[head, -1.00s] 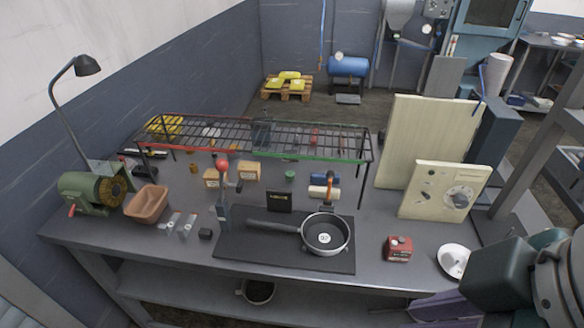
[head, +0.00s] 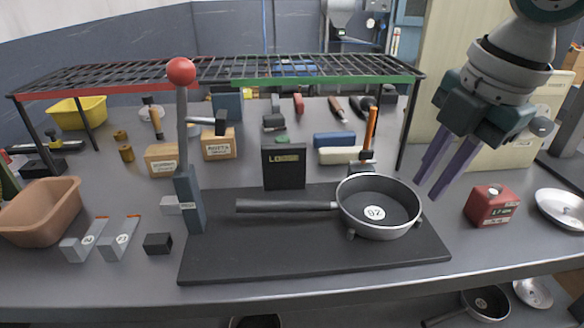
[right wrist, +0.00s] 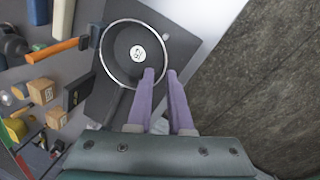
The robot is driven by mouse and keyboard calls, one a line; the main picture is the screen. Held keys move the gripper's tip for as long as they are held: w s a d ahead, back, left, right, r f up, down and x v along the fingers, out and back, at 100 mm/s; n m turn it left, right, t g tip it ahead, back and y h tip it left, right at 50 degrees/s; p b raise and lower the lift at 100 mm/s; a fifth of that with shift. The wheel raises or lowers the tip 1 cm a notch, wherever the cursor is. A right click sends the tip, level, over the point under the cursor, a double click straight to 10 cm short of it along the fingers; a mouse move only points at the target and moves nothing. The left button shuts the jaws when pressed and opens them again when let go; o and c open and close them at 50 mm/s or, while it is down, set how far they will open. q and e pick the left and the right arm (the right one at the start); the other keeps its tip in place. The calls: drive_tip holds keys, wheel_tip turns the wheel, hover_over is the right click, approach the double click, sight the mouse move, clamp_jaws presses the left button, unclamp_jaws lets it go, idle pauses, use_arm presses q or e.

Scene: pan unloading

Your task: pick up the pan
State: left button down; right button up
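The pan (head: 378,212) is dark with a pale rim and a round label reading 02. It lies flat on a black mat (head: 290,255) on the workbench, its long dark handle (head: 285,206) pointing left. My right gripper (head: 428,190), with two purple fingers, is open and empty, pointing down just right of the pan's rim. In the right wrist view, the pan (right wrist: 120,65) lies beyond my fingertips (right wrist: 160,73), and one finger overlaps its rim; I cannot tell whether they touch. My left gripper is not in view.
A lever with a red ball (head: 181,72) stands at the mat's left. A black box (head: 284,166) stands behind the handle. A wire rack (head: 250,70) spans the back. A red box (head: 491,205) sits right of the mat. Another pan (head: 486,303) lies below the bench.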

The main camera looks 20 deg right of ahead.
sight(407, 222)
drive_tip(key=x, duration=0.3)
drive_tip(key=shift+s+f, duration=0.15)
drive_tip(key=shift+f, duration=0.15)
drive_tip(key=x, duration=0.5)
drive_tip(key=shift+s+a+f+b, duration=0.15)
drive_tip(key=shift+a+b, duration=0.15)
drive_tip(key=shift+b, duration=0.05)
clamp_jaws()
idle(0.7)
